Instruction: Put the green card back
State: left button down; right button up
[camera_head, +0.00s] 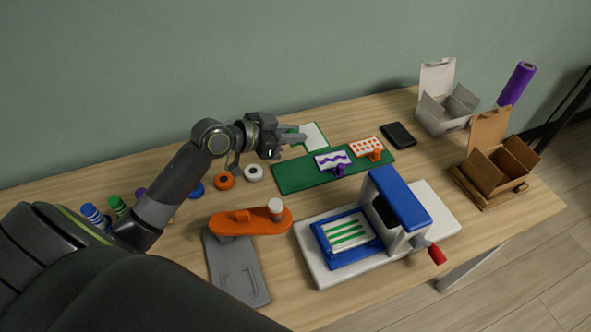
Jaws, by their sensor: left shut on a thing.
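My left gripper (299,138) reaches in over the back of the table and is shut on a white card with a green edge (316,134). The card is by the back edge of the green mat (290,178); I cannot tell how high it is held. Part of it is hidden behind the fingers. On the mat are a purple wavy card (326,159) with a purple piece and an orange dotted card (361,147) with an orange piece. A sheet with green stripes (348,234) lies in the blue frame of the press (444,212). My right gripper is not in view.
Tape rolls (224,181) and bottles (94,215) are near my left arm. A black phone (398,135), an open white box (446,114) and a cardboard box (489,174) are at the right.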

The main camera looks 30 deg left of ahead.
pick_arm(q)
jog(key=a+f, duration=0.1)
jog(key=f, duration=0.3)
jog(key=a+f, duration=0.1)
jog(key=f, duration=0.1)
jog(key=shift+a, duration=0.35)
jog(key=shift+f, duration=0.8)
jog(key=shift+f+b, duration=0.35)
jog(key=shift+f, duration=1.25)
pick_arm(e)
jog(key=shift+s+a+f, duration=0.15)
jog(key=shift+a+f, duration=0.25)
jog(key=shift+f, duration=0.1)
